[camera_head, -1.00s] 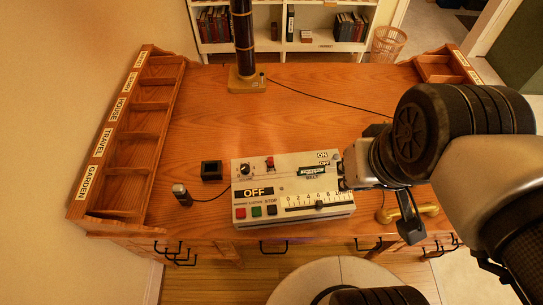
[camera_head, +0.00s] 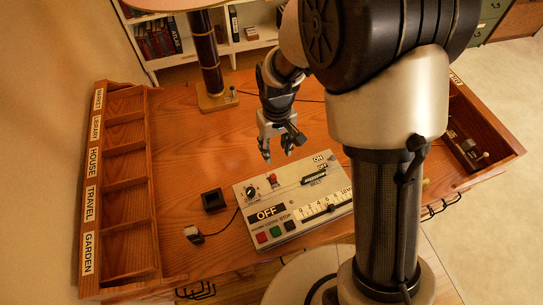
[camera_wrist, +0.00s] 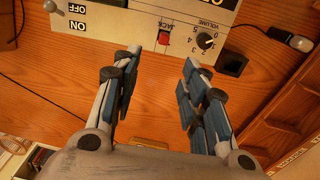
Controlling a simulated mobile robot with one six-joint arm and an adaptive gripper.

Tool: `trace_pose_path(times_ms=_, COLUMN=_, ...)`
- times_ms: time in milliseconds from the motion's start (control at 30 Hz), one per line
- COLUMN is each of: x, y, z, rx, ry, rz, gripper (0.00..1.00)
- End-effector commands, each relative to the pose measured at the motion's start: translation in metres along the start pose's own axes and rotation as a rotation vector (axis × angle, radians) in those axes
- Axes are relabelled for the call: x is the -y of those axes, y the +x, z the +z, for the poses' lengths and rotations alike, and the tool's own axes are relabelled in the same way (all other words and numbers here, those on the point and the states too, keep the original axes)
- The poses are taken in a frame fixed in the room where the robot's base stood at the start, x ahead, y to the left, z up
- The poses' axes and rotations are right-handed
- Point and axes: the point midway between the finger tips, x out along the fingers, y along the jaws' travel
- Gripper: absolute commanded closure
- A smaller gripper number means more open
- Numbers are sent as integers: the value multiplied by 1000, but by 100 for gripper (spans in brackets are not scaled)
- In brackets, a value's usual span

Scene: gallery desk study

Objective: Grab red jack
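The red jack (camera_head: 272,178) is a small red plug standing on top of the pale control panel (camera_head: 330,221), near its back edge. In the wrist view the red jack (camera_wrist: 163,39) sits beside the word JACK, ahead of the space between my fingers. My gripper (camera_head: 277,154) is open and empty, pointing down just behind the panel's back edge in the picture. Its two blue-padded fingers show wide apart in the wrist view (camera_wrist: 160,62), with the jack not between them.
The panel carries a volume knob (camera_head: 251,191), a slider scale and several coloured buttons. A black square holder (camera_head: 214,200) and a small microphone-like plug (camera_head: 193,233) lie to its left. A dark column (camera_head: 206,52) stands behind. Labelled wooden shelves (camera_head: 117,180) line the left.

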Motion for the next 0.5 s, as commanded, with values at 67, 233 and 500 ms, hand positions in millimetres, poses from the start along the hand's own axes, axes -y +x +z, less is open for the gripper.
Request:
trace_pose_path(times_ms=67, x=0, y=15, z=1, rx=5, ry=0, rz=-1, gripper=60)
trace_pose_path(times_ms=233, x=1, y=53, z=2, rx=7, ry=0, rz=-1, gripper=60)
trace_pose_path(times_ms=500, x=1, y=104, z=2, rx=4, ry=1, rz=0, gripper=60)
